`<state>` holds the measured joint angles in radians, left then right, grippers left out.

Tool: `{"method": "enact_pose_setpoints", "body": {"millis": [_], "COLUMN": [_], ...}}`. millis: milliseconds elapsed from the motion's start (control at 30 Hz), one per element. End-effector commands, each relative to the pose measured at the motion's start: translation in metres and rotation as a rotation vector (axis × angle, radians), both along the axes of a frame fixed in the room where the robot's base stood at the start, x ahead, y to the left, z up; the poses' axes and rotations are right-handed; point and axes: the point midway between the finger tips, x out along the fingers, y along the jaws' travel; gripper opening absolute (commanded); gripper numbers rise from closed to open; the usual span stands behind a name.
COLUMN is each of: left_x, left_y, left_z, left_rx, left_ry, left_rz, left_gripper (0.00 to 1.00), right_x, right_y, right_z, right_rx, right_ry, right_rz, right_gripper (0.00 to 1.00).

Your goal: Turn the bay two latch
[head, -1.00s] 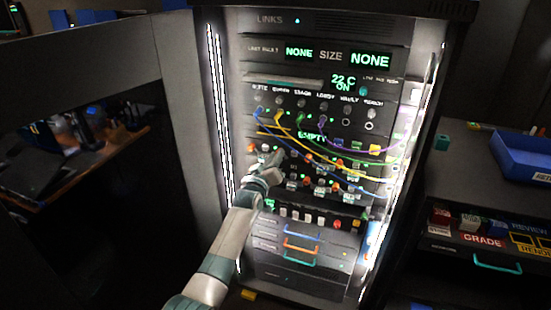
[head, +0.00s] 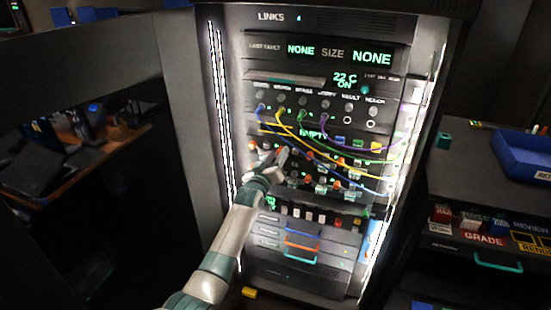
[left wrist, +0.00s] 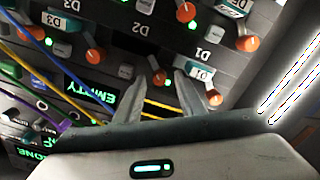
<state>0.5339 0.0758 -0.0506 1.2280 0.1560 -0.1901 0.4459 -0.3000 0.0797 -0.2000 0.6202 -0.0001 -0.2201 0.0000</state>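The rack panel carries a row of bays with orange knobs. In the left wrist view the picture is upside down; the D2 label (left wrist: 140,48) sits above a small orange knob (left wrist: 160,77). I cannot tell for sure which orange knob is the bay two latch. My left gripper (left wrist: 155,78) is open, its two fingers spread either side of that small knob in the picture; contact is not clear. In the head view my left gripper (head: 283,156) is at the bay rows, hiding part of them. My right gripper is not in view.
Yellow, blue, green and purple cables (head: 345,158) loop across the panel just above and right of the gripper. More orange knobs (left wrist: 247,43) stand close by. Bright light strips (head: 222,110) edge the rack. A blue bin (head: 523,155) is on the right counter.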

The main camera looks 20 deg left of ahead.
Motion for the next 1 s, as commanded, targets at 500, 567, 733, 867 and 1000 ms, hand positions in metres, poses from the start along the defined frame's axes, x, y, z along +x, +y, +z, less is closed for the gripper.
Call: {"method": "enact_pose_setpoints", "body": {"millis": [500, 567, 733, 867, 1000], "left_x": [-0.031, -0.039, -0.064, -0.085, -0.108], "left_y": [0.001, 0.001, 0.002, 0.003, 0.004], "left_z": [-0.001, -0.001, -0.002, -0.002, -0.002], "left_rx": [-0.001, -0.001, 0.0, 0.0, 0.0], "left_ry": [-0.001, -0.002, -0.001, -0.001, -0.001], "left_rz": [0.0, 0.0, 0.0, 0.0, 0.0], "left_gripper": [0.36, 0.36, 0.36, 0.36, 0.36], "right_x": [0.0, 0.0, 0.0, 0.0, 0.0], "right_y": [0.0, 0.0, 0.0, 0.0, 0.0], "right_z": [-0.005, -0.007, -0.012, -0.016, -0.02], "right_rx": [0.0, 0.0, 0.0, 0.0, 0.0], "right_ry": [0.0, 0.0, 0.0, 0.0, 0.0], "right_rz": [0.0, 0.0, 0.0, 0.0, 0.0], "right_gripper": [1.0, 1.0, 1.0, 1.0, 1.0]}}
